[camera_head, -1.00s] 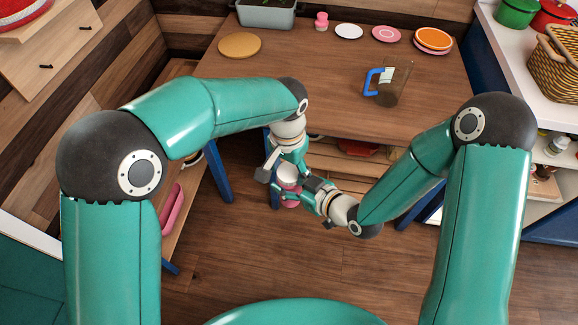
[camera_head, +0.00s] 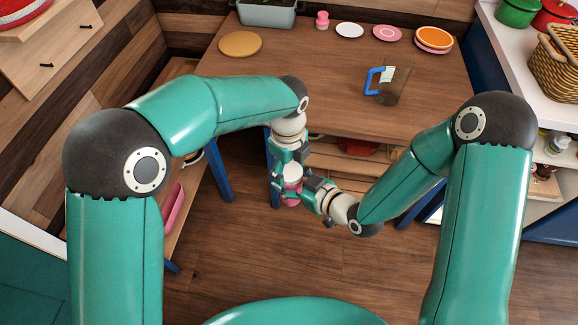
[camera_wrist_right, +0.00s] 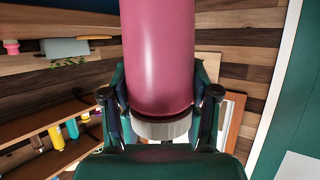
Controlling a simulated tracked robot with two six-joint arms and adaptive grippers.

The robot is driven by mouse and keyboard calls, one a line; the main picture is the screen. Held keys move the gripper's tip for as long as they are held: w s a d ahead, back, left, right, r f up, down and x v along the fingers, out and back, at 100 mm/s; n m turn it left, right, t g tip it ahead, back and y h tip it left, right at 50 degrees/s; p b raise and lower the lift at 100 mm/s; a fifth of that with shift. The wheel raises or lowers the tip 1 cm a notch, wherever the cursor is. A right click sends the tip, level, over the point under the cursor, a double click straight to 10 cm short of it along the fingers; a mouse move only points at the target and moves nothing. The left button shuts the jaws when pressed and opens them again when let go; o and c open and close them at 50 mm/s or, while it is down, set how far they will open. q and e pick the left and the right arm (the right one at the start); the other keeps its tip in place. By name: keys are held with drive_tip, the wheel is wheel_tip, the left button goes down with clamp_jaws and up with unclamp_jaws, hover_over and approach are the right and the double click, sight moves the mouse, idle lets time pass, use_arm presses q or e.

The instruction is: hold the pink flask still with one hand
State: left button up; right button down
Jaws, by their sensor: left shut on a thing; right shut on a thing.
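The pink flask (camera_head: 292,186) is in the air in front of the table, roughly upright, between my two grippers. My left gripper (camera_head: 288,165) comes down from above and is shut at the flask's top end, where it hides the pale top in the head view. My right gripper (camera_head: 304,190) comes from the right and is shut on the flask's side. In the right wrist view the pink body (camera_wrist_right: 158,55) stands between the right gripper's fingers (camera_wrist_right: 160,100), with a pale grey band at its end.
The wooden table (camera_head: 310,80) behind carries a smoky jug with a blue handle (camera_head: 388,85), a round board (camera_head: 240,44), several plates, a small pink bottle (camera_head: 322,20) and a grey tub (camera_head: 267,14). Open floor (camera_head: 270,265) lies below the grippers.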

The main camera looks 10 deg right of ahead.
use_arm(q)
drive_tip(key=shift+m, duration=0.8)
drive_tip(key=o, duration=0.8)
wheel_tip(320, 180, up, 12)
drive_tip(key=shift+a, duration=0.15)
drive_tip(key=shift+f, duration=0.1)
